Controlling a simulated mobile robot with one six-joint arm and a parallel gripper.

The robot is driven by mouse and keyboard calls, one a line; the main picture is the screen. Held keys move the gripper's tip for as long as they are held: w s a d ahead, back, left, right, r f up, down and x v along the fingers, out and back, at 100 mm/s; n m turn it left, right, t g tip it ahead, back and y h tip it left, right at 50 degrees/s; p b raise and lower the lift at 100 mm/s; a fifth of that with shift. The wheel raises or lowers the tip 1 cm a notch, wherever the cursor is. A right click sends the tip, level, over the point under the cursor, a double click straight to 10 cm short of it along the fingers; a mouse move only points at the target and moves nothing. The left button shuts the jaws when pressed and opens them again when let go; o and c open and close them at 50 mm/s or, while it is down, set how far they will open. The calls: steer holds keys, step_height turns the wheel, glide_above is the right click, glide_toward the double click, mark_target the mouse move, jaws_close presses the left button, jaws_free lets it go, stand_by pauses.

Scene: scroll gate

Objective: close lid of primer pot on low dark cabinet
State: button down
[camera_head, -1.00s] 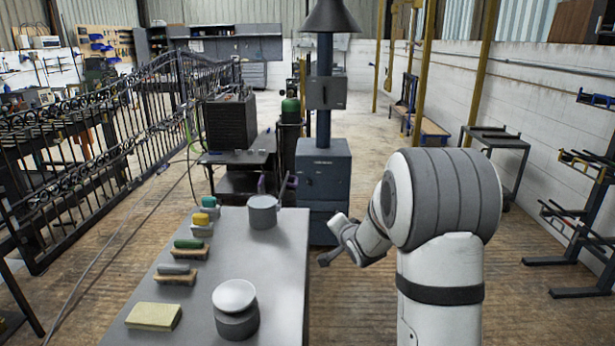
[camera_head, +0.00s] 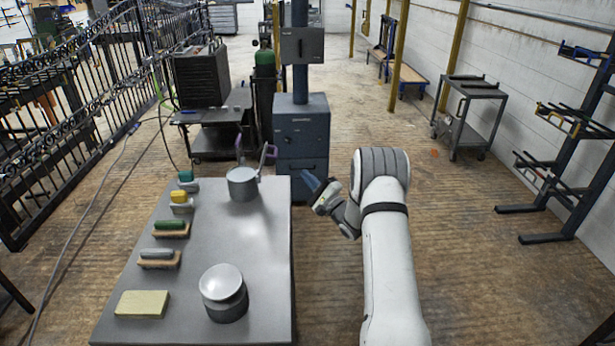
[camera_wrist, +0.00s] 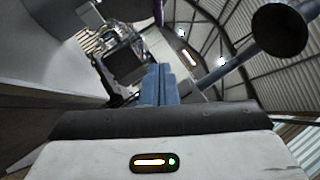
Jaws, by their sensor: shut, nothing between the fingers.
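Two round grey pots stand on a grey-topped surface (camera_head: 205,255) in the head view; I cannot tell which is the primer pot. The near pot (camera_head: 228,311) has a pale round disc (camera_head: 220,281) over its top, looking tilted. The far pot (camera_head: 242,188) has a flat grey top; whether that is a lid is unclear. My gripper (camera_head: 311,183) is shut and empty, in the air just right of the surface's far right corner, to the right of the far pot. Its blue fingers (camera_wrist: 160,85) are together in the wrist view, with neither pot recognisable there.
Several brushes or blocks line the surface's left side, with a yellow sponge-like block (camera_head: 143,304) nearest. The surface's middle is bare. A blue-grey cabinet (camera_head: 302,135) with a column stands behind. A dark cart (camera_head: 470,115) stands at the right. Floor around my arm is clear.

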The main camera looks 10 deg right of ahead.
steer(key=w+a+r+p, duration=0.2)
steer(key=w+a+r, duration=0.2)
steer(key=w+a, duration=0.1)
steer(key=shift+w+a+p, duration=0.35)
steer(key=shift+w+a, duration=0.05)
steer(key=shift+a, duration=0.15)
